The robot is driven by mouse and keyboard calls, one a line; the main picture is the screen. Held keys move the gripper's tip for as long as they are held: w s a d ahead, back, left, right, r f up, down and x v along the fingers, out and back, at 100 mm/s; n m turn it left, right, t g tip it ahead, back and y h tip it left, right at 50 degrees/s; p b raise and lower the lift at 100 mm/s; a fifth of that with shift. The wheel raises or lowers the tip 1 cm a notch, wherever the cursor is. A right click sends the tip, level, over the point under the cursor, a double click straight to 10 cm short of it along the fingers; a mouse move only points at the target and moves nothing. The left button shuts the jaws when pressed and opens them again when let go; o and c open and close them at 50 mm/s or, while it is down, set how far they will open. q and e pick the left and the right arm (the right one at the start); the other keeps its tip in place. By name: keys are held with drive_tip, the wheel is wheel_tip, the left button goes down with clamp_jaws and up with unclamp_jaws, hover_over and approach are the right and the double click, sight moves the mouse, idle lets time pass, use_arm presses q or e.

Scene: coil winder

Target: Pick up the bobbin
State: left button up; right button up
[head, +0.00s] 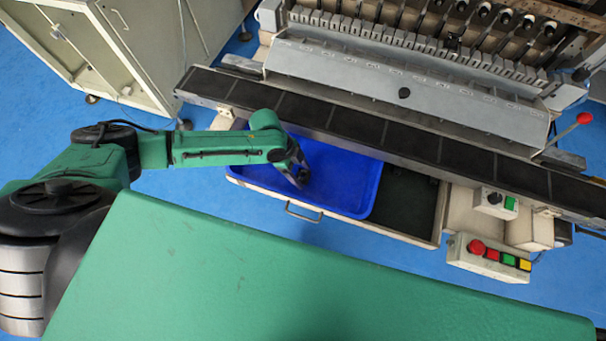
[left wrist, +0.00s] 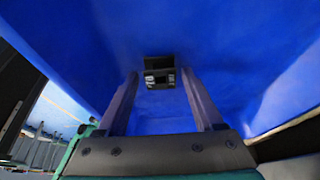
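The blue bin (head: 345,185) sits in the open drawer under the machine. My left gripper (head: 301,179) reaches down into this bin. In the left wrist view the left gripper's two fingers are apart with open space between them. A small black piece with whitish bands, which looks like the bobbin (left wrist: 160,72), lies on the bin's blue floor. In that view it appears between the two fingertips, with gaps on both sides. I cannot tell how far it is below them. In the head view the bobbin is not visible. My right gripper is not in view.
The drawer (head: 425,238) has a front handle (head: 303,211). The dark machine rail (head: 355,127) runs just above the bin. A control box (head: 488,257) with coloured buttons is at the right. A metal cabinet (head: 145,50) stands at the back left. The bin's walls surround the gripper.

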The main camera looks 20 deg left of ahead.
use_arm(q)
clamp_jaws()
wheel_tip(320, 180, up, 20)
drive_tip(key=b, duration=0.1)
drive_tip(key=shift+b, duration=0.4)
